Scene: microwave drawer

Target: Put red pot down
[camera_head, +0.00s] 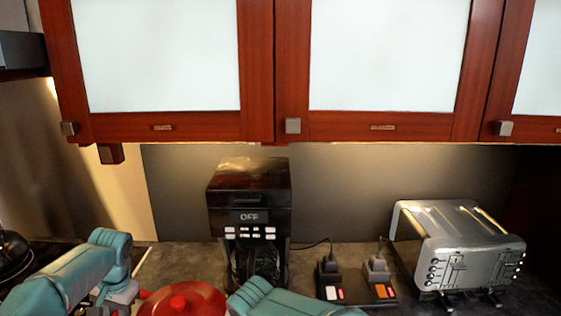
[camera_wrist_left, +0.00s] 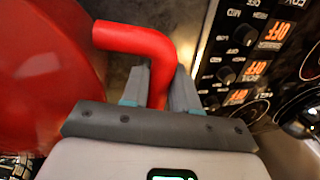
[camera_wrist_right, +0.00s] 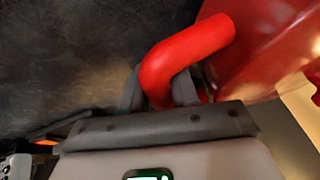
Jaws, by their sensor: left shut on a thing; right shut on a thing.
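The red pot (camera_head: 182,300) shows at the bottom of the head view, with its lid and round knob on top; its lower part is out of frame. In the left wrist view the pot's red side (camera_wrist_left: 40,75) is at the left, and my left gripper (camera_wrist_left: 158,85) is shut on one bent red handle (camera_wrist_left: 135,40). In the right wrist view the pot's side (camera_wrist_right: 262,45) is at the upper right, and my right gripper (camera_wrist_right: 158,88) is shut on the other handle (camera_wrist_right: 190,52). I cannot tell whether the pot's base touches the counter.
A black coffee maker (camera_head: 250,205) stands behind the pot. A power strip (camera_head: 357,292) with plugs and a silver toaster (camera_head: 455,250) are to the right. Cabinets (camera_head: 375,125) hang above. A stove panel (camera_wrist_left: 240,65) is beside the left handle. Dark counter (camera_head: 185,262) shows behind the pot.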

